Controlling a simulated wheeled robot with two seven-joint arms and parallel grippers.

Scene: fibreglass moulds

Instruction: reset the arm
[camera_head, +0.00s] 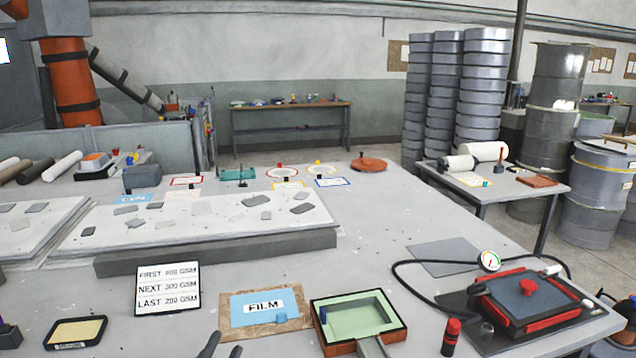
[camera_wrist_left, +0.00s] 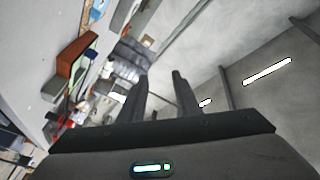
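My left gripper (camera_head: 222,350) shows at the bottom edge of the head view as two dark fingertips, in front of the table and left of the film board. In the left wrist view its two black fingers (camera_wrist_left: 161,95) stand apart with nothing between them, so it is open and empty. The wrist camera is tilted, with the table at the left and the ceiling at the right. My right gripper is not identifiable in either view.
Near the left gripper are the FILM card (camera_head: 264,307), the green-lined mould tray (camera_head: 359,316) and the GSM sign (camera_head: 168,289). A red-framed box (camera_head: 527,299) with a hose and gauge stands right. A raised slab (camera_head: 215,239) lies behind; bare tabletop (camera_head: 370,225) lies right of it.

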